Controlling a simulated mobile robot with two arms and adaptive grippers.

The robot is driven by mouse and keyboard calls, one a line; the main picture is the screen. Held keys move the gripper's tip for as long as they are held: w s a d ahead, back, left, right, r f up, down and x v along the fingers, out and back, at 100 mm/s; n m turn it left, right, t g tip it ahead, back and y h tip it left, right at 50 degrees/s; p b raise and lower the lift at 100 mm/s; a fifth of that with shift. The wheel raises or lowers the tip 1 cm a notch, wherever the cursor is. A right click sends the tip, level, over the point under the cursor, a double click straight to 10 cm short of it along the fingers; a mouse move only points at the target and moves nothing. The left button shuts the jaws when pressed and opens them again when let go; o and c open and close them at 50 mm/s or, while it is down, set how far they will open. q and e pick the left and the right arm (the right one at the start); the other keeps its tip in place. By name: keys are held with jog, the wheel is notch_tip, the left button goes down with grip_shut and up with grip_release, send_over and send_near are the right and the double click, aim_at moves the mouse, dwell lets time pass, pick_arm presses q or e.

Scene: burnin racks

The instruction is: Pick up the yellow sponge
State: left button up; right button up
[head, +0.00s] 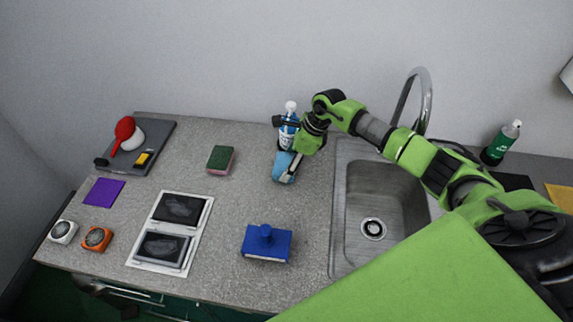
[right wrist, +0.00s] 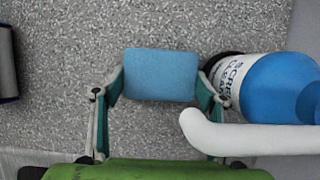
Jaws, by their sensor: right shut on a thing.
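My right gripper (head: 287,168) is low over the counter, left of the sink. It is shut on a light blue block (right wrist: 160,75), which sits between its two fingers in the right wrist view. The block looks like a sponge; only its blue face shows clearly, and its other sides are hidden. I see no thing that is clearly a yellow sponge. A small yellow and black item (head: 144,159) lies on the dark tray at the left. A green and red sponge (head: 220,160) lies left of my right gripper. My left gripper is not in view.
A blue and white spray bottle (right wrist: 275,88) stands close beside the right gripper. The sink (head: 345,240) and its tall tap (head: 425,95) are to the right. A green bottle (head: 501,143) stands at the far right.

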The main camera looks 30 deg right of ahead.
jog(key=shift+r, duration=0.1)
jog(key=shift+r+b, duration=0.3)
jog(key=shift+r, duration=0.3)
jog(key=s+a+r+b, duration=0.6)
jog(key=s+r, duration=0.5)
jog(key=s, duration=0.1)
jog(key=shift+s+r, duration=0.35)
jog(key=shift+o, duration=0.5)
jog(key=c, duration=0.3)
jog(key=shift+c, duration=0.2)
